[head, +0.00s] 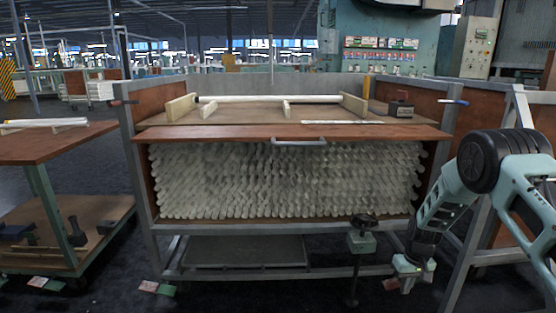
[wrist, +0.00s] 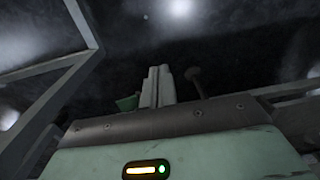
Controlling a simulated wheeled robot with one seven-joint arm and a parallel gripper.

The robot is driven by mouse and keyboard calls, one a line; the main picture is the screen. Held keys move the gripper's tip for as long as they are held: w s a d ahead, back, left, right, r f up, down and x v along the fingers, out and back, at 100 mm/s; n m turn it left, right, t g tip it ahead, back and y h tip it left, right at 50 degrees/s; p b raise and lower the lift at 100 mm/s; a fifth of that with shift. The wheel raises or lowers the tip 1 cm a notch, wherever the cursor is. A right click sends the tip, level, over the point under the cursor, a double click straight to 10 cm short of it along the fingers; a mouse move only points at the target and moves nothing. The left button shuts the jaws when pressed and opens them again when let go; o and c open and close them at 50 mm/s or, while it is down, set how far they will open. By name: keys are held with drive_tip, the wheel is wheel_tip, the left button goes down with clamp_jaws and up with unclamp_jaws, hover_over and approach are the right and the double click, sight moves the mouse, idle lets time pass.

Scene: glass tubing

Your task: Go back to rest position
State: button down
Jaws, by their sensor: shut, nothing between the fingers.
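My arm comes in from the right in the head view, with its pale green links bent downward. My gripper (head: 405,289) hangs low in front of the right side of the tube cart (head: 290,134). In the wrist view my gripper's fingers (wrist: 157,84) are together and hold nothing. The cart's open front shows many stacked glass tubes (head: 285,180), apart from my gripper. One long tube (head: 268,99) lies across wooden supports on the cart's top.
A low wooden trolley (head: 60,146) with a tube on supports stands at the left. A clamp-like post (head: 361,240) stands just left of my gripper. A metal frame leg (head: 468,255) is close on its right. Dark floor lies in front.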

drive_tip(key=s+a+r+n+y+p, duration=0.1)
drive_tip(key=s+a+r, duration=0.4)
drive_tip(key=a+r, duration=0.25)
drive_tip(key=s+a+r+n+p, duration=0.15)
drive_tip(key=s+a+r, duration=0.25)
drive_tip(key=a+r, duration=0.4)
drive_tip(key=s+a+r+n+y+p, duration=0.1)
drive_tip(key=s+a+r, duration=0.45)
drive_tip(key=r, duration=0.35)
drive_tip(key=s+a+r+n+h+p, duration=0.15)
drive_tip(key=s+r, duration=0.45)
drive_tip(key=s, duration=0.7)
drive_tip(key=s+a+r+n+p, duration=0.2)
drive_tip(key=s+r, duration=0.4)
drive_tip(key=s, duration=0.6)
wheel_tip(320, 180, up, 38)
drive_tip(key=p, duration=3.8)
drive_tip(key=shift+w+f, duration=0.15)
drive_tip(key=shift+f, duration=0.05)
